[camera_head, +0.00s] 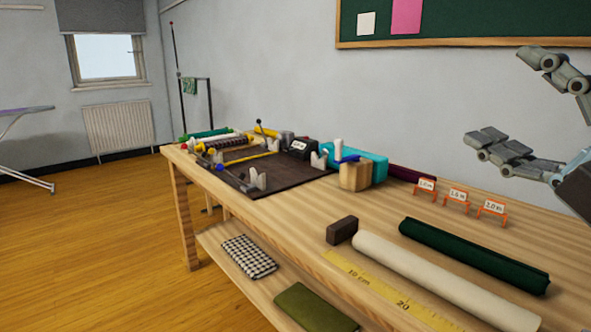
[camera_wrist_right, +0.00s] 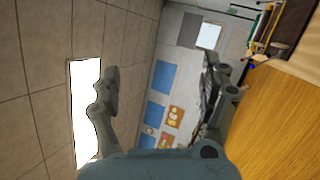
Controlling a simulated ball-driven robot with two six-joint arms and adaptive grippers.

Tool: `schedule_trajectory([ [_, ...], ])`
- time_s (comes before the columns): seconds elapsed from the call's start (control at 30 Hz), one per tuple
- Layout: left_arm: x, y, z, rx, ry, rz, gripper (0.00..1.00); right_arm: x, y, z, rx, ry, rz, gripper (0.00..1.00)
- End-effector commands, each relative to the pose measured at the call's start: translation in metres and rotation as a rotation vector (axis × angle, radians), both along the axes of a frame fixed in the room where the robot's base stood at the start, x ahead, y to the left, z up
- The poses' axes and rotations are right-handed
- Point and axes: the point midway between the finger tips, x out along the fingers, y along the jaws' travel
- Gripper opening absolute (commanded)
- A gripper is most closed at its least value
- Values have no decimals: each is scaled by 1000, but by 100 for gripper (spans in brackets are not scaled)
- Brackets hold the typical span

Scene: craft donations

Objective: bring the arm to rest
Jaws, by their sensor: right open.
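My right gripper (camera_head: 520,110) is at the right edge of the head view, raised above the table and in front of the wall. Its two fingers are spread wide with nothing between them. In the right wrist view the open fingers (camera_wrist_right: 160,95) also show, with the ceiling, a far wall and part of the table behind them. It touches nothing. My left gripper is not in view.
The wooden table (camera_head: 300,225) holds a cream roll (camera_head: 430,275), a dark green roll (camera_head: 475,255), a dark brown block (camera_head: 342,230), a yellow measuring strip (camera_head: 385,290), small number signs (camera_head: 457,197) and a dark mat (camera_head: 290,185) with several tools. Air around the gripper is clear.

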Motion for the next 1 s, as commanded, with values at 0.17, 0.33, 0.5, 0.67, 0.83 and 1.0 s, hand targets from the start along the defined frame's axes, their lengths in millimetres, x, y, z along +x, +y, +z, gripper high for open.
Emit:
schedule_trajectory([
  [0.17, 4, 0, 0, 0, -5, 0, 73, 0, -94, -74, 624, 352, -350, 79],
  [0.33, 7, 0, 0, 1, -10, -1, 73, -49, -120, -193, 1043, 777, -648, 79],
  [0.5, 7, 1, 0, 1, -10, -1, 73, -108, -101, -264, 1236, 1107, -830, 79],
  [0.67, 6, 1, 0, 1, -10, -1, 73, -159, -73, -301, 1327, 1363, -947, 79],
  [0.83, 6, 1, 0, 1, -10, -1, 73, -201, -49, -331, 1368, 1579, -1039, 79],
  [1.0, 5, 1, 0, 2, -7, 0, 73, -190, -56, -393, 1364, 1585, -1065, 79],
])
